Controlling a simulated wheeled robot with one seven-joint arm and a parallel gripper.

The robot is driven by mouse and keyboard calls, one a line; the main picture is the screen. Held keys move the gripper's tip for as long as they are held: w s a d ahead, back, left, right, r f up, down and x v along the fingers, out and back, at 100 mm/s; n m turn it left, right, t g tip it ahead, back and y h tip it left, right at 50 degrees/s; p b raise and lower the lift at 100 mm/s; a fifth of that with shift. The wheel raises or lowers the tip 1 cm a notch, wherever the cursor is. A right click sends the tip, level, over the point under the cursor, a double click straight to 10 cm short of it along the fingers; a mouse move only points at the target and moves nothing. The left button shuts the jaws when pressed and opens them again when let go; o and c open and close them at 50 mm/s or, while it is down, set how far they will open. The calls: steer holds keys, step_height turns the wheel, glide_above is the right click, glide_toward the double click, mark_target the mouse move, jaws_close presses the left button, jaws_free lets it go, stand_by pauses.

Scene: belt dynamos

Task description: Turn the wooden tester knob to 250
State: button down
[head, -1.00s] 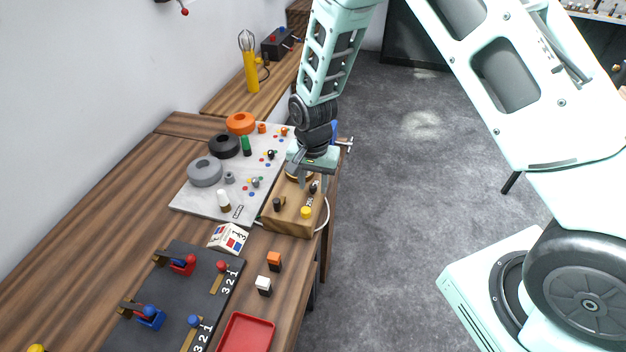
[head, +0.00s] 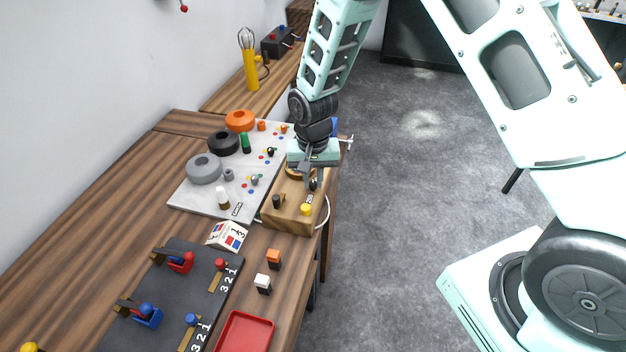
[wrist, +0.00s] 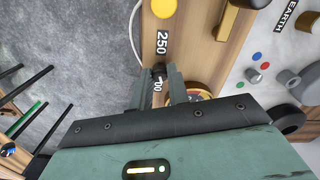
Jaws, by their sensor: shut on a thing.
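The wooden tester (head: 287,218) is a block at the table's right edge. It bears a yellow button (head: 305,209), a dark handle (head: 277,201) and a small dark knob (head: 313,184). My gripper (head: 312,174) points down at the tester. In the wrist view its two fingers (wrist: 158,80) are shut on the dark knob (wrist: 157,70), which is partly hidden between them. The label 250 (wrist: 162,42) lies just beyond the fingertips. Another label, ending in 00 (wrist: 157,86), is partly covered between the fingers. The knob's pointing direction is unclear.
A grey board (head: 200,205) with grey, black and orange rings lies left of the tester. Open floor lies to the right.

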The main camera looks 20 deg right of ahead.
steer(key=n+b, duration=0.1)
steer(key=n, duration=0.2)
steer(key=shift+n, duration=0.4)
steer(key=n, duration=0.3)
steer(key=shift+n, duration=0.3)
steer(key=n, duration=0.6)
steer(key=shift+r, duration=0.1)
steer(key=n, duration=0.6)
steer(key=shift+n+p, duration=0.3)
steer(key=shift+p, duration=0.1)
steer(key=n+p, duration=0.2)
steer(key=n, duration=0.4)
steer(key=c, duration=1.3)
jaws_free()
steer(key=shift+c, duration=0.2)
